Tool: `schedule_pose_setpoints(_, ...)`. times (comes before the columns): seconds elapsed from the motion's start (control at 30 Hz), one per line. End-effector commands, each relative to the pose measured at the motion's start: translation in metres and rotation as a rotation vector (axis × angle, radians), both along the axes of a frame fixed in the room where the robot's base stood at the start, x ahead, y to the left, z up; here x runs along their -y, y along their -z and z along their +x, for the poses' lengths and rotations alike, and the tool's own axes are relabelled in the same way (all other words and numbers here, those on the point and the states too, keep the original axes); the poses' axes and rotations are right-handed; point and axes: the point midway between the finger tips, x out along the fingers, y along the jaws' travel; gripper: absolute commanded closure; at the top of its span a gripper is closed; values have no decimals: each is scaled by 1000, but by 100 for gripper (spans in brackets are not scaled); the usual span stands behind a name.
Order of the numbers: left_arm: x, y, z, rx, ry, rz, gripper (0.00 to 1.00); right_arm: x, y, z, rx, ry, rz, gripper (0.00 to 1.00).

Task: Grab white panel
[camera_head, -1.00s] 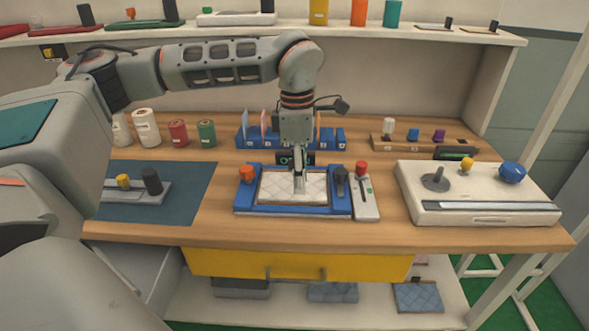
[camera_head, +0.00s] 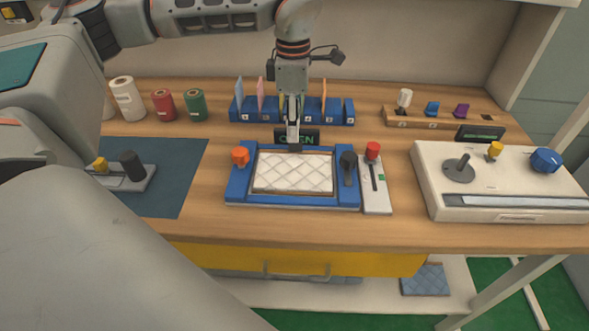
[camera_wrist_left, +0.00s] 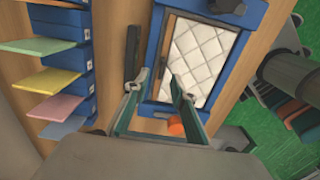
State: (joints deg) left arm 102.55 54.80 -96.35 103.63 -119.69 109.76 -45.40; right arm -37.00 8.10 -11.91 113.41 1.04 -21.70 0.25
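The white quilted panel (camera_head: 292,174) lies flat inside the blue frame (camera_head: 236,186) on the bench. In the left wrist view the white panel (camera_wrist_left: 200,55) also shows beyond the fingers. My right gripper is not in view.
An orange knob (camera_head: 240,156), a black knob (camera_head: 348,161) and a red-topped lever (camera_head: 373,152) stand around the frame. A blue rack (camera_head: 262,117) of coloured sheets is behind. A white console (camera_head: 500,185) stands right, a dark mat (camera_head: 184,187) left.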

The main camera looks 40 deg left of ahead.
Motion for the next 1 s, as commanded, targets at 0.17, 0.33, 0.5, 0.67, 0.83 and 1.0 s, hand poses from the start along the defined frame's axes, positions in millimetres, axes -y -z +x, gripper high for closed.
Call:
schedule_pose_setpoints(0.17, 4, 23, 0, -4, 1, 0, 75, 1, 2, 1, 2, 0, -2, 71)
schedule_pose_setpoints(0.33, 5, 45, 0, -3, 0, 1, 75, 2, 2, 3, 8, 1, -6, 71)
schedule_pose_setpoints(0.5, 6, 48, 1, 0, 0, 0, 75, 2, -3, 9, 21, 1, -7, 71)
schedule_pose_setpoints(0.67, 6, 48, 0, 0, 0, 0, 93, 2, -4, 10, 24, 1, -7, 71)
schedule_pose_setpoints(0.83, 6, 48, 0, 0, 0, 0, 100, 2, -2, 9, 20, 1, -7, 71)
schedule_pose_setpoints(1.0, 6, 47, 1, 1, 0, -1, 100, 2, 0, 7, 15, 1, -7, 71)
